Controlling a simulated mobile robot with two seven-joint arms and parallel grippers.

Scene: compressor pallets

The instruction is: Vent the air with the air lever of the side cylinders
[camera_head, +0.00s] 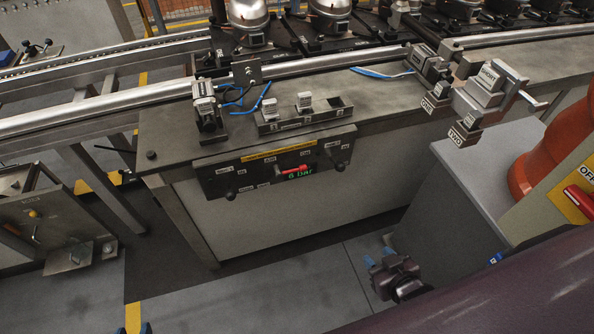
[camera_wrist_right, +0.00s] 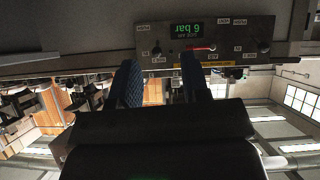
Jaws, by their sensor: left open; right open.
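The control panel (camera_head: 255,172) is on the front of the grey bench and has a green "6 bar" display (camera_head: 301,175). A small red lever (camera_head: 293,169) lies roughly sideways by the display. In the right wrist view the panel (camera_wrist_right: 225,33) appears upside down, with the red lever (camera_wrist_right: 203,49) above the fingers. My right gripper (camera_head: 379,256) is open and empty, below and right of the panel, apart from it. Its two blue-padded fingers (camera_wrist_right: 163,75) point toward the panel. My left gripper (camera_head: 134,329) is open; only its blue fingertips show at the bottom edge.
Clamping units (camera_head: 207,112) and a metal rail run along the bench (camera_head: 165,132). A grey cabinet (camera_head: 450,195) stands right of my right gripper, near a red OFF switch (camera_head: 581,201). The floor before the panel is clear.

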